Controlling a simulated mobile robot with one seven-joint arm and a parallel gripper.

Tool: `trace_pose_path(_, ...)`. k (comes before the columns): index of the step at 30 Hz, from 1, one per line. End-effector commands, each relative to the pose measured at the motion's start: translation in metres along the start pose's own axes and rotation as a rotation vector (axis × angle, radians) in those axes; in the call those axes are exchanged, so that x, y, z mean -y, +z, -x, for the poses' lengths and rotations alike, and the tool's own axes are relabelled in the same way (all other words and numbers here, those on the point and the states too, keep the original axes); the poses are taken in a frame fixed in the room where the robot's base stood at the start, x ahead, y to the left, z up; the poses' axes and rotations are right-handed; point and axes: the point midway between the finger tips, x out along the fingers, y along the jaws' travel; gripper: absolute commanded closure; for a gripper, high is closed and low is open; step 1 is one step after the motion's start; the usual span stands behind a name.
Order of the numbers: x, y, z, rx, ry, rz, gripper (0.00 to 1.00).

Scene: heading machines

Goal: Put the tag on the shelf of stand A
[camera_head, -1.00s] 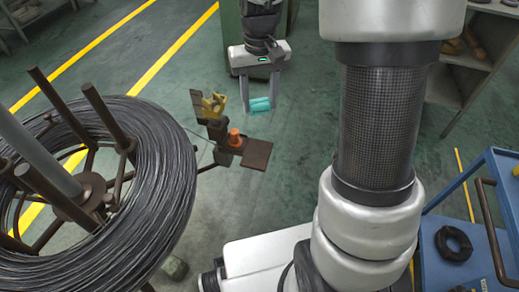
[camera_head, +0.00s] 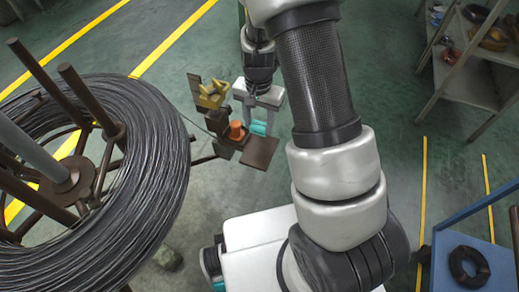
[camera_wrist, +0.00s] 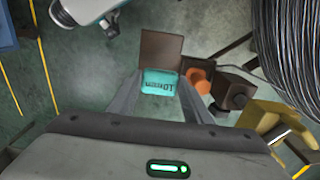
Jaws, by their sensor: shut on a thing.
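A teal tag (camera_head: 259,127) with dark lettering is held between the fingers of my gripper (camera_head: 259,118). The tag also shows in the wrist view (camera_wrist: 158,82), between the fingertips. A small brown stand has a flat square shelf (camera_head: 259,154), which also shows in the wrist view (camera_wrist: 160,52). In the head view the tag appears just behind the shelf; in the wrist view it overlaps the shelf's near edge. I cannot tell whether they touch. No letter shows on the stand. The shelf's top looks bare where visible.
An orange piece (camera_head: 236,130) and a yellow bracket (camera_head: 211,95) sit on the stand beside the shelf, close to my gripper. A large wire coil (camera_head: 150,150) on a post rack stands at left. A blue cart (camera_head: 480,240) and grey shelving (camera_head: 470,75) are at right.

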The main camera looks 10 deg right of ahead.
Motion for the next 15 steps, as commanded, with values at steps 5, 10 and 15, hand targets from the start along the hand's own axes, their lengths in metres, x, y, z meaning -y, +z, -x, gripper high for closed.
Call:
trace_pose_path(5, -0.002, 0.001, -0.040, 0.003, 0.003, -0.010, 0.77)
trace_pose_path(10, -0.001, 0.001, -0.058, 0.002, 0.001, -0.008, 0.77)
trace_pose_path(15, -0.001, 0.001, -0.073, 0.003, 0.001, -0.006, 0.77)
